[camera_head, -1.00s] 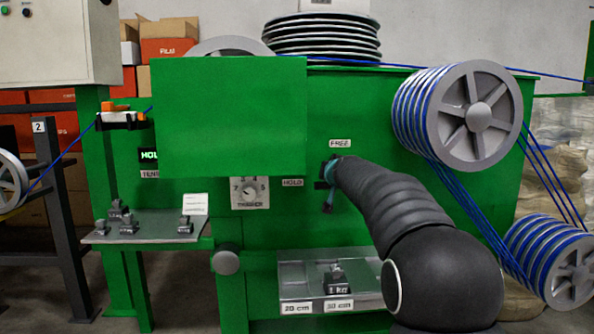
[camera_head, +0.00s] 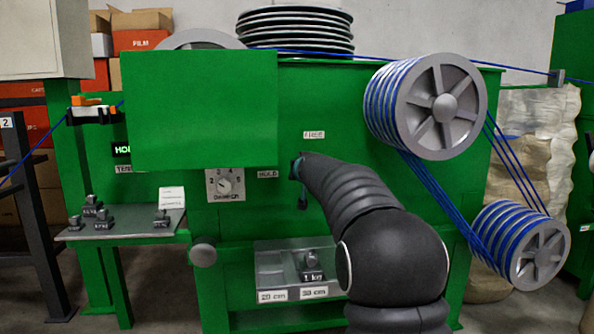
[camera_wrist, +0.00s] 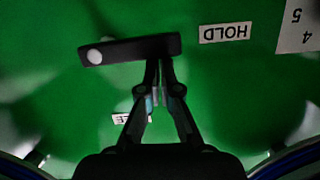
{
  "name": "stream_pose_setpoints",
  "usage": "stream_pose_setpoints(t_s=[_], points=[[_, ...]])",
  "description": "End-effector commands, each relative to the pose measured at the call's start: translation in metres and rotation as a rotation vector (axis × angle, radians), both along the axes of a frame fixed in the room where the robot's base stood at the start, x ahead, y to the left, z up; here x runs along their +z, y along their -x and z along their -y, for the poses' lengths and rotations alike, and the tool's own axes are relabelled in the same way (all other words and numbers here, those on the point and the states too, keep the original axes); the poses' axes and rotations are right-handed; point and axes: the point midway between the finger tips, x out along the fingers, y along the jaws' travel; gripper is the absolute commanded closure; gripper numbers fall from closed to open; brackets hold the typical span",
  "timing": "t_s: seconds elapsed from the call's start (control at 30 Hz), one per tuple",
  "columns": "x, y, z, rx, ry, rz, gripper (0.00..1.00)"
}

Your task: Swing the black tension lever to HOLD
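The black tension lever (camera_wrist: 130,49) is a short bar with a pale round pivot at its left end in the upside-down wrist view. Its free end points right, towards the HOLD label (camera_wrist: 224,33), with a gap of green panel between. My gripper (camera_wrist: 160,64) has its fingers close together, with the tips at the lever's lower edge near the free end. I cannot tell if they touch it. The FREE label is partly behind the fingers. In the head view my gripper (camera_head: 298,176) is right of the HOLD label (camera_head: 268,174) and below the FREE label (camera_head: 314,135); the lever is hidden there.
A tension dial (camera_head: 225,184) is left of the HOLD label. A green cover (camera_head: 200,110) juts out above it. Large wheels wound with blue cable (camera_head: 430,108) are at the right. Weights stand on a side shelf (camera_head: 120,228) and in a tray (camera_head: 270,262) below.

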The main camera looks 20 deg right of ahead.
Motion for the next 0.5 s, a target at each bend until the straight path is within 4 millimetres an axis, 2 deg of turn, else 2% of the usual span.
stream_pose_setpoints(t_s=[0.27,0.37,0.5], points=[[-0.002,0.000,-0.001,0.002,-0.001,-0.006,1.00],[0.004,0.000,-0.001,0.002,-0.001,-0.005,1.00],[0.022,0.000,-0.001,0.001,0.000,-0.003,1.00]])
